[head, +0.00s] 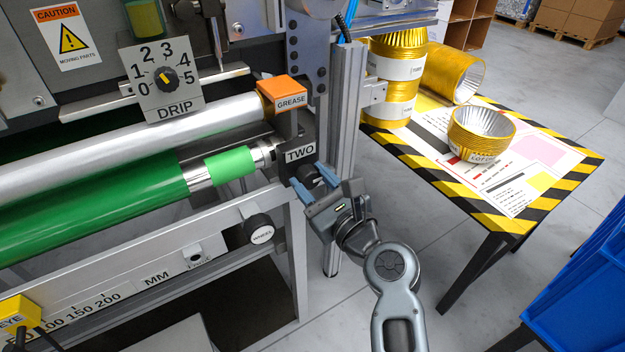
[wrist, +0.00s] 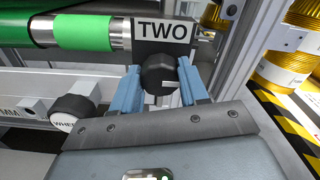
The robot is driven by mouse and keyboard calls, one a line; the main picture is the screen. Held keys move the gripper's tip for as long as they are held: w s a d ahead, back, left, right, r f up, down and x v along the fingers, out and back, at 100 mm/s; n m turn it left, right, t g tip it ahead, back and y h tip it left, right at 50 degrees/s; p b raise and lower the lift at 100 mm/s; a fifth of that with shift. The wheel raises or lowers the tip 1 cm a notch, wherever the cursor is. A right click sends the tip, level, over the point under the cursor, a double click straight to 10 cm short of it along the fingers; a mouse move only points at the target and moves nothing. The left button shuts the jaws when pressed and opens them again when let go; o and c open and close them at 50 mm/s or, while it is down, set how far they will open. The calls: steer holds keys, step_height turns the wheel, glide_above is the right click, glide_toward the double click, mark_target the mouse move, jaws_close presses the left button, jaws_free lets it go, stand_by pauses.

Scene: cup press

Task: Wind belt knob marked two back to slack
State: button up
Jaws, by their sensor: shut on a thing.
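The belt knob (wrist: 158,75) is a dark round knob with a white pointer line, just under the white label TWO (wrist: 165,31). In the wrist view the pointer line lies roughly level, toward the right. My gripper (wrist: 158,95) has its two blue fingers on either side of the knob and is shut on it. In the head view my gripper (head: 315,188) reaches the knob from the lower right, and its fingers hide much of the knob below the TWO label (head: 300,153). A green roller (head: 100,208) with a lighter green band runs left of the label.
A knob marked WHEEL (head: 260,230) sticks out lower left of my gripper. An orange GREASE block (head: 283,95) is above. A metal post (head: 343,130) stands close right. A striped table (head: 520,213) with gold foil cups (head: 481,134) is farther right.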

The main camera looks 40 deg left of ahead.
steer(key=shift+r, duration=0.1)
steer(key=shift+c, duration=0.8)
steer(key=shift+n, duration=0.3)
